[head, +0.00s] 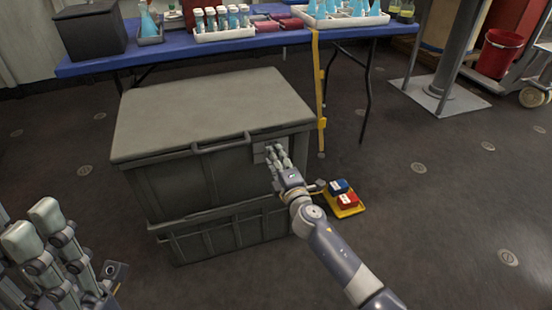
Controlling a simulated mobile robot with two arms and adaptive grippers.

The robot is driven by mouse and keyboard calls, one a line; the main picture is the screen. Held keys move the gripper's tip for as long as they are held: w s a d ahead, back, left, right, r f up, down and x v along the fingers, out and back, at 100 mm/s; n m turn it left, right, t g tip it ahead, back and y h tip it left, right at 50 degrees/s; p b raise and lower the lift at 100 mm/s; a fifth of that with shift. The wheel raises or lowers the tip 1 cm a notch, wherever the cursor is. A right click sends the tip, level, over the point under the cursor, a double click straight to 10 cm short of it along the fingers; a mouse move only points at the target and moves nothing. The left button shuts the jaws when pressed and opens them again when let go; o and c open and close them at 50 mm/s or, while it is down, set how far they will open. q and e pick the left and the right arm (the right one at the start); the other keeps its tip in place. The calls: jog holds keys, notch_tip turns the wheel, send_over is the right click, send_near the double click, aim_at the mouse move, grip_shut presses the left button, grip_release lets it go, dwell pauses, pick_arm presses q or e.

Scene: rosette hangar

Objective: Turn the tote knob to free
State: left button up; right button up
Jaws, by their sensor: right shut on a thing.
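The grey tote (185,180) stands on the floor with its lid down, in front of the blue table. A pale plate (260,155) sits at the right end of its front face. My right gripper (277,160) reaches up to this plate, its fingers closed together on something there. The fingers hide the knob, so its setting cannot be read. My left gripper (34,228) is at the lower left, empty, fingers extended and apart, clear of the tote.
A blue table (180,50) behind holds a dark box (90,32), a rack of vials (222,32) and flasks. A yellow tray (350,211) with red and blue items lies on the floor right of the tote. A red bucket (498,55) is far right. The right floor is mostly clear.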

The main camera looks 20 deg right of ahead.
dwell(0.3)
jog(key=o, duration=1.1)
jog(key=shift+c, duration=0.2)
jog(key=s, duration=1.2)
jog(key=shift+d, duration=0.2)
jog(key=shift+a, duration=0.1)
